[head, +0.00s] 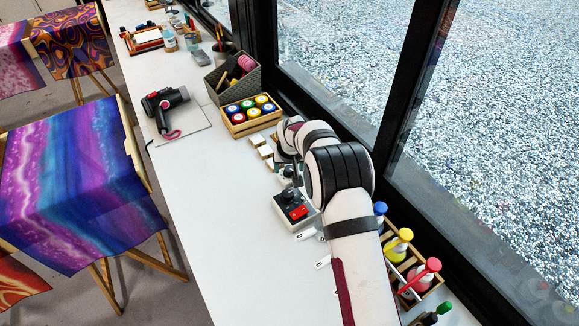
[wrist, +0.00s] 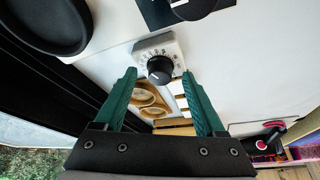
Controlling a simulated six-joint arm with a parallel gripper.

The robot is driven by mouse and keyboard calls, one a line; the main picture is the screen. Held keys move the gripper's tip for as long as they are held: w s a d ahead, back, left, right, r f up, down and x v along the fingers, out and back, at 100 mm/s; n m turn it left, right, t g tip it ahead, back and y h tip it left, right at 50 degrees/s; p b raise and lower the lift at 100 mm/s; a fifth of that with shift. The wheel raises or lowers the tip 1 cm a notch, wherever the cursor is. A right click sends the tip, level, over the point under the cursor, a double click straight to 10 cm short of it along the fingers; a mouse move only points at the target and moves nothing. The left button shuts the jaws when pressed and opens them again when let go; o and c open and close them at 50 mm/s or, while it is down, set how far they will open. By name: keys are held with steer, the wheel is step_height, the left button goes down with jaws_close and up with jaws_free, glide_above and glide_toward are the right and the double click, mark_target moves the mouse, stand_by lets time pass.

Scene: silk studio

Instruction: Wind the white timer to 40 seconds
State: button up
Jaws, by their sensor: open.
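The white timer (wrist: 142,48) shows in the wrist view, with a black round dial (wrist: 160,70) on its face and small markings around it. The dial's setting is too small to read. My gripper (wrist: 159,75) is open, its two green fingers on either side of the dial. The fingertips look apart from the dial, with a gap on each side; the depth between them is hard to tell. In the head view my arm reaches over the counter, and I cannot make out the timer there; my gripper is mostly hidden.
A grey device with a red switch (head: 298,211) stands left of my arm. A wooden crate of colored jars (head: 249,128) and a dark basket (head: 231,86) stand beyond. Bottles in a rack (head: 421,280) stand at the right by the window.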

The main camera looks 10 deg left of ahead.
steer(key=shift+c, duration=0.2)
jaws_close()
steer(key=shift+m+h, duration=0.4)
steer(key=shift+m, duration=0.6)
steer(key=shift+o, duration=0.2)
jaws_free()
steer(key=v, duration=1.5)
steer(key=shift+s+r, duration=0.2)
steer(key=shift+r, duration=0.1)
